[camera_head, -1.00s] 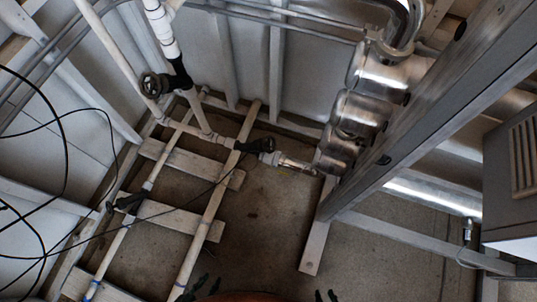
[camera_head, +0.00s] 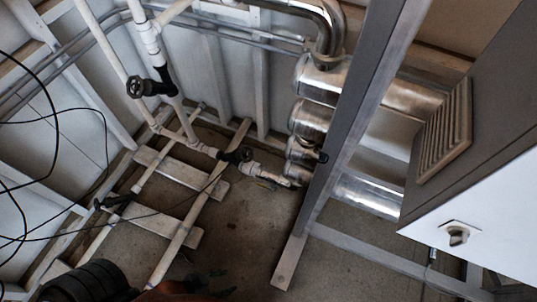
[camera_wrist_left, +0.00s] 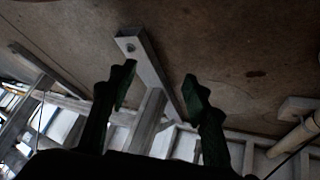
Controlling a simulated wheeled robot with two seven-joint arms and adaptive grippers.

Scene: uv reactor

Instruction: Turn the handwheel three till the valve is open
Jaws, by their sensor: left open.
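Three black valve handwheels show in the head view; no label tells which is number three. One handwheel (camera_head: 136,87) is on the upright white pipe at upper left. A second handwheel (camera_head: 240,155) is on the pipe line near the steel cylinders. A third black valve handle (camera_head: 108,202) is low on the left pipe. My left gripper (camera_head: 208,284) is at the bottom edge, dark and partly cut off, apart from all of them. In the left wrist view its fingers (camera_wrist_left: 160,88) are spread and empty, with floor and a beam beyond. My right gripper is not in view.
Shiny steel cylinders (camera_head: 312,120) stand behind a grey diagonal beam (camera_head: 350,130). A grey cabinet (camera_head: 470,130) with a vent and switch fills the right. Black cables (camera_head: 105,150) hang at left. White pipes cross wooden boards (camera_head: 180,172). Bare floor (camera_head: 245,215) lies in the middle.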

